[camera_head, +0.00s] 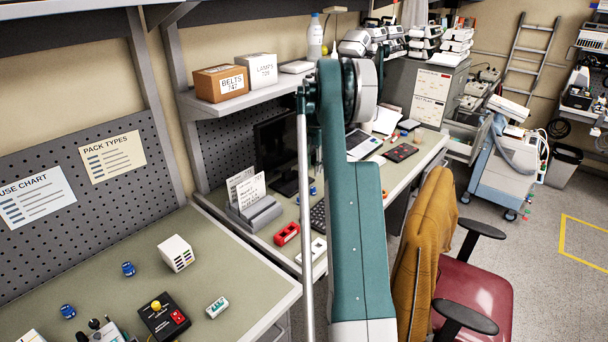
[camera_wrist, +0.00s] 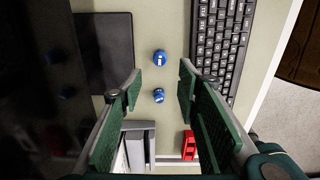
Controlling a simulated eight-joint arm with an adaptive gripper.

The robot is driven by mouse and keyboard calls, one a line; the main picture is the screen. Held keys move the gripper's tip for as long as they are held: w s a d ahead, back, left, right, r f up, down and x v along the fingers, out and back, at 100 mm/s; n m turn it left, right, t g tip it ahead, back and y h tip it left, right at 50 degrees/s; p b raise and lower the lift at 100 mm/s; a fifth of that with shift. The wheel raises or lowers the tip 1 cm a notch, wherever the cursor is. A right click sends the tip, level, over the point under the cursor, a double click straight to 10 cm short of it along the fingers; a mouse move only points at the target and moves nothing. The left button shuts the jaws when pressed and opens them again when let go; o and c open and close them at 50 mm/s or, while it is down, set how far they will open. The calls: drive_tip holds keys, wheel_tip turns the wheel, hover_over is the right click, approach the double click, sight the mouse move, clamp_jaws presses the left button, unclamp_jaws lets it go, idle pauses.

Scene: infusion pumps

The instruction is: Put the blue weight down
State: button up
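Two small blue weights lie on the desk in the wrist view, one farther up (camera_wrist: 160,57) and one below it (camera_wrist: 158,96). Both show in the gap between the fingers of my gripper (camera_wrist: 159,84), and neither touches a finger. My gripper is open and empty, above the desk. In the head view my arm hides the gripper; a blue weight shows beside the arm on the far desk (camera_head: 312,191). Two more blue weights stand on the near bench (camera_head: 128,269), (camera_head: 67,311).
A keyboard (camera_wrist: 222,45) lies right of the weights, a dark monitor base (camera_wrist: 105,45) left. A paper holder (camera_wrist: 139,148) and a red block (camera_wrist: 188,144) are nearer. In the head view, a chair (camera_head: 428,250) stands beside the desk. A narrow bare strip surrounds the weights.

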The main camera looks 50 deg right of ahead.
drive_tip(key=shift+a, duration=0.1)
drive_tip(key=w+a+r+m+t+h, duration=0.1)
drive_tip(key=a+r+m, duration=0.1)
drive_tip(key=a+r, duration=0.7)
drive_tip(key=w+a+r+m, duration=0.2)
drive_tip(key=a+r, duration=0.4)
drive_tip(key=a, duration=0.6)
drive_tip(key=s+a+r+m+t, duration=0.1)
drive_tip(key=s+a+r+m, duration=0.2)
drive_tip(key=a, duration=0.8)
drive_tip(key=s+a+r+m+t, duration=0.1)
drive_tip(key=s+a+r, duration=0.3)
drive_tip(key=a, duration=0.7)
drive_tip(key=s+a+r+m+t, duration=0.1)
drive_tip(key=s+a+m, duration=0.2)
drive_tip(key=s+a, duration=0.45)
drive_tip(key=s+a+r+m+t, duration=0.15)
drive_tip(key=s+a, duration=0.25)
drive_tip(key=a, duration=0.7)
drive_tip(key=s+a+f+m+t, duration=0.1)
drive_tip(key=s+a+f+m, duration=0.1)
drive_tip(key=s+a, duration=0.4)
drive_tip(key=s+a+f+m+y, duration=0.1)
drive_tip(key=s+a+f+m, duration=0.2)
drive_tip(key=s, duration=0.5)
drive_tip(key=a+f, duration=0.1)
drive_tip(key=a, duration=0.1)
drive_tip(key=shift+a+f+t, duration=0.35)
drive_tip(key=shift+a, duration=0.05)
